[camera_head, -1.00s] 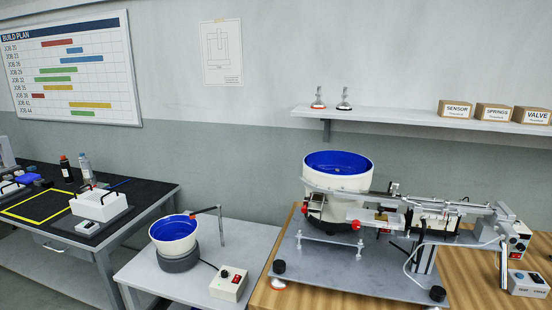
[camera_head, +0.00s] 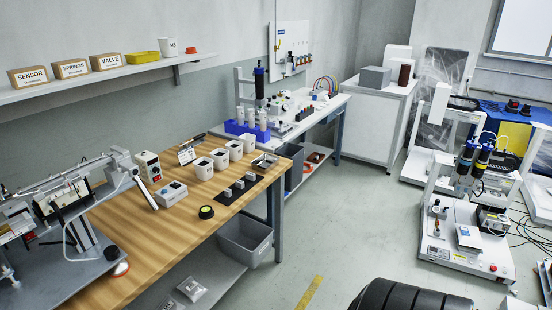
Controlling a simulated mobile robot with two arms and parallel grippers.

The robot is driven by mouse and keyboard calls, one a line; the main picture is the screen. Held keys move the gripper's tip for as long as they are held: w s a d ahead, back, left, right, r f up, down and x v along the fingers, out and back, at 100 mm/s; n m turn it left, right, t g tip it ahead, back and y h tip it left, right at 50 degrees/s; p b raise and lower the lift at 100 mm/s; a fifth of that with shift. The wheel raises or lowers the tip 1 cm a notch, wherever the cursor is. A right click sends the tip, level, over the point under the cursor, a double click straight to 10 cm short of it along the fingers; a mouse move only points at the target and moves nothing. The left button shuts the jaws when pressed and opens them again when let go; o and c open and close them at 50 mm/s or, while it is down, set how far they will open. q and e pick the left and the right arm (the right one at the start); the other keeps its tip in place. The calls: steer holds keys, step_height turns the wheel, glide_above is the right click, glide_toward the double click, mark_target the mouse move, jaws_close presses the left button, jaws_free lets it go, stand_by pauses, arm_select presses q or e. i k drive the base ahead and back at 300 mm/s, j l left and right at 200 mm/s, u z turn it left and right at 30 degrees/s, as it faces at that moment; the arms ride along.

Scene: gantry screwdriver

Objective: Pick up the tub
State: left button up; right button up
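Several tub-like things are in view, and I cannot tell which one the task means. A grey open-topped tub (camera_head: 245,241) sits on the low shelf under the front right end of the wooden table. A white round tub (camera_head: 168,47) with small dark marks stands on the wall shelf, between a yellow tray (camera_head: 143,57) and a small orange-red item (camera_head: 191,50). Several small white pots with dark insides, such as this pot (camera_head: 203,169), stand on the wooden table. Neither of my grippers is in view.
The wooden table (camera_head: 142,225) carries a feeder machine (camera_head: 75,195), control boxes and a black-yellow disc (camera_head: 206,212). A bag (camera_head: 190,289) lies on the low shelf. A white bench (camera_head: 325,110) stands behind. Gantry units (camera_head: 465,235) stand at right. Grey floor (camera_head: 345,220) between is open.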

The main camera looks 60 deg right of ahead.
mark_target(220, 160)
steer(key=z, duration=1.35)
steer(key=u, duration=1.6)
steer(key=z, duration=1.6)
